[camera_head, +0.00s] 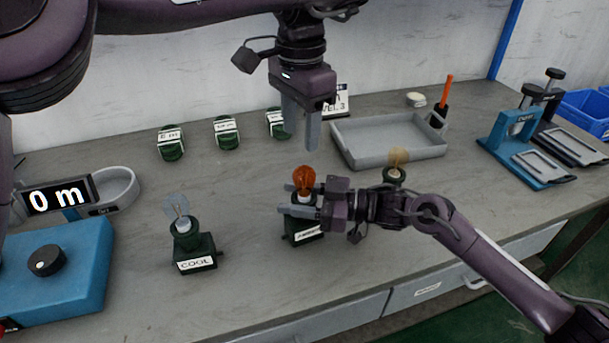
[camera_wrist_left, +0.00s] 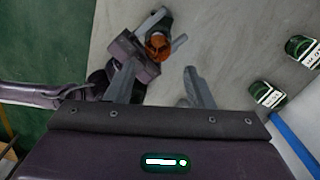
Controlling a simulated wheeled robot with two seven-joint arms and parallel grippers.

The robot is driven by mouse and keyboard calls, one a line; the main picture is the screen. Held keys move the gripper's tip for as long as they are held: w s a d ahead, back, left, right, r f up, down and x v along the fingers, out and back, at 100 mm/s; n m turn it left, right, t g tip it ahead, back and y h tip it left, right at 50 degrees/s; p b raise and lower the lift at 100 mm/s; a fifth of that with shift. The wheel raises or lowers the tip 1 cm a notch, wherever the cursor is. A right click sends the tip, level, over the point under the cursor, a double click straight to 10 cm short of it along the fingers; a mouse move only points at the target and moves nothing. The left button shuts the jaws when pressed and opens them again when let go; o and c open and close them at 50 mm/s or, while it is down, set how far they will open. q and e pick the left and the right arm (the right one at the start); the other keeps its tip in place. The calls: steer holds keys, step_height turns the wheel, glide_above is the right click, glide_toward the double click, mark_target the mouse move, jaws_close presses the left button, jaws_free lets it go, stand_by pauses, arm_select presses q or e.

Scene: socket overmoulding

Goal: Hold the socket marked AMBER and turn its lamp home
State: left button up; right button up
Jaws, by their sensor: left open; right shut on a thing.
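The middle socket (camera_head: 303,236) is dark green with a white label that I cannot read fully. An amber lamp (camera_head: 304,180) stands upright in its top. My right gripper (camera_head: 284,210) is shut on this socket from the right, its fingers on either side of the upper body. My left gripper (camera_head: 299,140) is open and empty, pointing down above and behind the amber lamp, apart from it. In the left wrist view the open fingers (camera_wrist_left: 158,88) show, with the amber lamp (camera_wrist_left: 158,45) beyond them.
A socket marked COOL (camera_head: 195,255) with a clear lamp stands to the left. Another lamp (camera_head: 397,160) stands behind my right arm. Several small dark green sockets (camera_head: 227,133) stand at the back. A grey tray (camera_head: 385,155) is at back right. A blue device (camera_head: 70,275) stands left.

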mark_target(305, 167)
arm_select(q)
steer(key=shift+w+d+r+n, duration=0.1)
steer(key=shift+d+r+n, duration=0.05)
steer(key=shift+n, duration=0.45)
steer(key=shift+w+d+r+n, duration=0.1)
steer(key=shift+d+r+n, duration=0.05)
steer(key=shift+n, duration=0.45)
steer(key=shift+f+n, duration=0.2)
steer(key=shift+n, duration=0.1)
step_height(305, 167, down, 12)
steer(key=shift+r, duration=0.25)
steer(key=c, duration=0.7)
